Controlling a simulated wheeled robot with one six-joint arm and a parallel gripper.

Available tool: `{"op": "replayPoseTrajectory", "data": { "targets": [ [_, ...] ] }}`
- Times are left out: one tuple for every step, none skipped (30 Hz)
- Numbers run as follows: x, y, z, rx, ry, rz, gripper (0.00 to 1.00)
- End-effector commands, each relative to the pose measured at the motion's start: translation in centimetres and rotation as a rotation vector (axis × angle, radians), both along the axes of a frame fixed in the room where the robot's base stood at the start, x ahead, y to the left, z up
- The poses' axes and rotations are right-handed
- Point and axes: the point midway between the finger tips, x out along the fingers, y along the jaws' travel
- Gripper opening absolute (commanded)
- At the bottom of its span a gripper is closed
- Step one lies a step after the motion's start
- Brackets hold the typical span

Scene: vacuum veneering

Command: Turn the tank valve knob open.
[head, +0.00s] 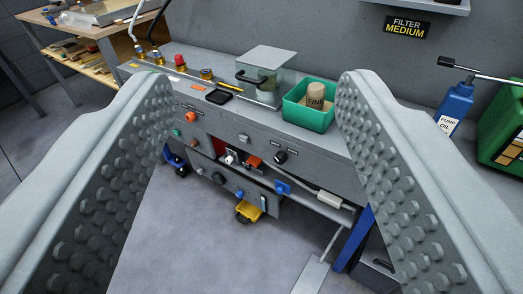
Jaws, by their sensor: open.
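My gripper (256,95) is open and empty, its two grey studded fingers wide apart at the left and right of the head view. Between and beyond them is a grey console with several knobs on its front. A black knob (280,157) sits at the right of the upper front, and an orange-red knob (190,117) at the left. A lower panel carries another black knob (218,178) and a blue handle (282,187). The labels are too small to read, so I cannot tell which is the tank valve knob. The fingers touch none of them.
A clear box (268,85) and a green bin (309,117) holding a "FINE" container (315,98) stand on the console top. A blue pump oil bottle (455,107) and a green container (503,135) are at right. A wooden workbench (98,32) is upper left. Open floor lies in front.

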Motion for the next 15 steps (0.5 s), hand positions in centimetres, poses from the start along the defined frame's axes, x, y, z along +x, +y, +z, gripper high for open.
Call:
{"op": "replayPoseTrajectory", "data": {
  "targets": [
    [1.7,0.5,-0.7,0.014,0.004,0.007,0.54],
    [2.4,0.6,-1.0,0.021,0.001,0.009,0.54],
    [3.5,0.9,-1.5,0.031,0.000,0.011,0.54],
    [4.3,1.1,-1.8,0.038,-0.002,0.013,0.54],
    [5.1,1.4,-2.1,0.047,-0.005,0.013,0.54],
    [6.2,1.6,-2.6,0.056,-0.007,0.013,0.54],
    [6.9,1.8,-3.0,0.064,-0.008,0.011,0.54],
    [7.7,2.0,-3.4,0.069,-0.009,0.010,0.54],
    [8.7,2.2,-4.0,0.078,-0.012,0.008,0.54],
    [9.4,2.4,-4.4,0.084,-0.013,0.006,0.54],
    [10.1,2.6,-4.9,0.092,-0.013,0.002,0.54],
    [11.1,2.8,-5.6,0.098,-0.014,-0.003,0.54],
    [11.7,3.0,-6.1,0.104,-0.016,-0.007,0.54],
    [12.4,3.2,-6.6,0.107,-0.015,-0.011,0.54],
    [13.3,3.4,-7.3,0.115,-0.016,-0.019,0.54]
  ]
}}
